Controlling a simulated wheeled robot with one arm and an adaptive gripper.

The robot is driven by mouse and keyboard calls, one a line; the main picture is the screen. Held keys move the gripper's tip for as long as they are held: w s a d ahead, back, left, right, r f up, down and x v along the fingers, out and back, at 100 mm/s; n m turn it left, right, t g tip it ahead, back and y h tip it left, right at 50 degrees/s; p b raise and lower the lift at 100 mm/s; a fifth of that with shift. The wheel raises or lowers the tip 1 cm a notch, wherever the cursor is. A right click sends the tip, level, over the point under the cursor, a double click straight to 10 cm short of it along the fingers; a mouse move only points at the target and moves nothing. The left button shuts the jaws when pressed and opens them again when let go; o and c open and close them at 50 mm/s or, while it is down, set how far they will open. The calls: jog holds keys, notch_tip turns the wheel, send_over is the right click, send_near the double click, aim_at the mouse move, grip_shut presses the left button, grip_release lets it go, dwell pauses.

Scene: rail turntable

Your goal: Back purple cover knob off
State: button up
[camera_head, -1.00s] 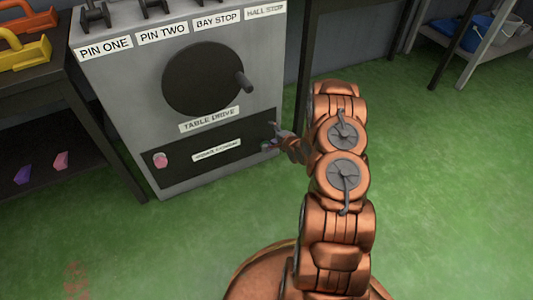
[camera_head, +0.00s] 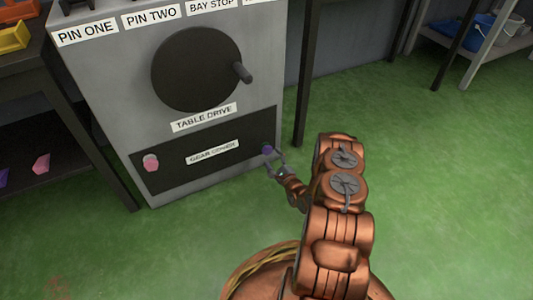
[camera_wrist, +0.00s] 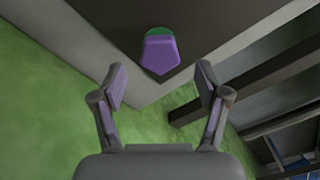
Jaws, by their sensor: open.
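The purple knob (camera_head: 267,150) sits at the right end of the dark gear cover (camera_head: 205,168), low on the grey cabinet. In the wrist view the purple knob (camera_wrist: 160,52) shows a green ring at its base and lies ahead of the fingertips, centred between them. My gripper (camera_head: 277,163) is just in front of the knob. In the wrist view my gripper (camera_wrist: 160,86) is open, with purple-lit pads and nothing between them. A pink knob (camera_head: 151,163) sits at the cover's left end.
A black crank disc (camera_head: 196,75) with a handle stands above the cover. A dark shelf (camera_head: 75,160) at left holds a pink piece (camera_head: 41,163) and a purple piece. A dark post (camera_head: 305,80) rises right of the cabinet. Green floor is clear at right.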

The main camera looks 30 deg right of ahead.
aim_at(269, 152)
jog(key=shift+w+d+b, duration=0.2)
jog(key=shift+w+b, duration=0.7)
jog(key=shift+w, duration=1.75)
jog(key=c, duration=1.1)
